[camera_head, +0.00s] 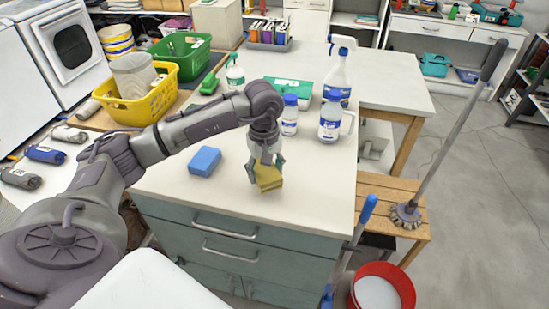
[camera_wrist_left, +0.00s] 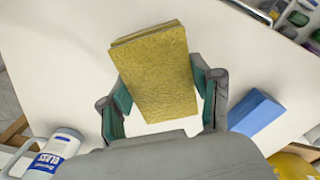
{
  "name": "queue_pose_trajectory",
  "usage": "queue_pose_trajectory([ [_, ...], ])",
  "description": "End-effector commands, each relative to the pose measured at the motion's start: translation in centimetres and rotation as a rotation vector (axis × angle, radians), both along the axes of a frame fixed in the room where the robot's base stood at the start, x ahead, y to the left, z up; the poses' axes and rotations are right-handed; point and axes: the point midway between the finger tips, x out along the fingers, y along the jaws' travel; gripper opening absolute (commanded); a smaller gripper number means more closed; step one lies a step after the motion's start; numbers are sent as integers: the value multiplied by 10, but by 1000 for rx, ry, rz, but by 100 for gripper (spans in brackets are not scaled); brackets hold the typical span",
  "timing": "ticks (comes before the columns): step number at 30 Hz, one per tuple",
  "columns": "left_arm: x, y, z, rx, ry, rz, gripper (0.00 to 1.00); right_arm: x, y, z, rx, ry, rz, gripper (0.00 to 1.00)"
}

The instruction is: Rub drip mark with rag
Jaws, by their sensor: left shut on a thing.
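A folded yellow rag (camera_head: 268,177) is held in my left gripper (camera_head: 265,165) over the white countertop (camera_head: 310,190), near its front edge. In the left wrist view the rag (camera_wrist_left: 155,75) sits between the two green-padded fingers of the left gripper (camera_wrist_left: 163,90). I cannot tell whether the rag touches the countertop. No drip mark shows clearly on the countertop; the rag and gripper may hide it. My right gripper is not in view.
A blue sponge (camera_head: 205,161) lies left of the gripper. White bottles (camera_head: 330,122), a spray bottle (camera_head: 338,78) and a green box (camera_head: 291,97) stand behind. A yellow basket (camera_head: 133,105) is at left. The front countertop is clear.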

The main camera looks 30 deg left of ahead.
Motion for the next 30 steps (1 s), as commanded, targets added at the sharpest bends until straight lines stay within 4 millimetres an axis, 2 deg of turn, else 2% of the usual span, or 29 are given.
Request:
queue_pose_trajectory([
  [3, -1, 0, 14, -1, -1, 3, 31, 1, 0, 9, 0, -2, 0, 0],
  [11, -3, 1, 34, 1, -1, 11, 31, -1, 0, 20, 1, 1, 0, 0],
  [30, -3, 0, 35, 0, 0, 12, 31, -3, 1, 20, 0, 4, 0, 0],
])
